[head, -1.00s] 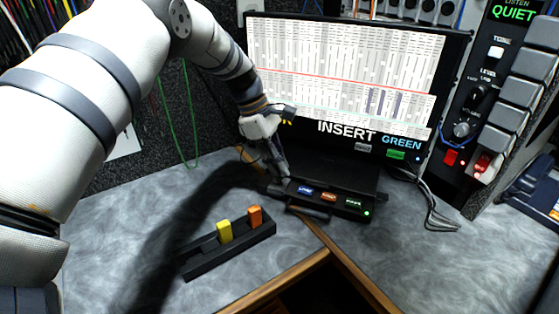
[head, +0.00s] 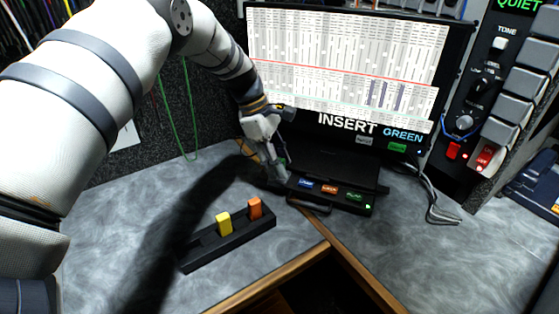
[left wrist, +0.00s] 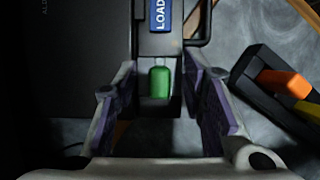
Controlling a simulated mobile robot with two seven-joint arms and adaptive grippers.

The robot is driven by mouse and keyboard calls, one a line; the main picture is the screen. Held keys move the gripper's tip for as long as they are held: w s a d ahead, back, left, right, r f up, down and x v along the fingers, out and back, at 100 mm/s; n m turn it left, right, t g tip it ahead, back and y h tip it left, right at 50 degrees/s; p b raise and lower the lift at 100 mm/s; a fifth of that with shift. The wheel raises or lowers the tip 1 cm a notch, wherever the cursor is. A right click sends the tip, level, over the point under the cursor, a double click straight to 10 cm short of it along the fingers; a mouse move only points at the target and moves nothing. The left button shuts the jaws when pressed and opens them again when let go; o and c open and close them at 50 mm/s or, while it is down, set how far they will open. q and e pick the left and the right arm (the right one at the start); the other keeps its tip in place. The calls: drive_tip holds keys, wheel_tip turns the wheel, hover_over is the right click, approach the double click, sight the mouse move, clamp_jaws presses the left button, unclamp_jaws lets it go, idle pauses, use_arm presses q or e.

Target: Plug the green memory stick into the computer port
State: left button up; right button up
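The green memory stick (left wrist: 160,83) lies in line with the end of the black port unit (left wrist: 172,45) in the left wrist view. A short pale metal part shows between its green body and the unit; I cannot tell how deep it sits. My left gripper (left wrist: 158,100) has its fingers on both sides of the stick, with visible gaps, so it is open. In the head view my left gripper (head: 272,168) is at the left end of the port unit (head: 325,203), below the monitor (head: 345,70); the stick is not clearly visible there. My right gripper is not in view.
A black holder (head: 200,259) with a yellow stick (head: 224,223) and an orange stick (head: 255,208) stands on the grey desk (head: 110,240), in front of the unit. Cables (head: 437,205) lie right of the unit. A control panel (head: 475,100) stands at the right.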

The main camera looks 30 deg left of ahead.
use_arm(q)
drive_tip(key=v, duration=1.2)
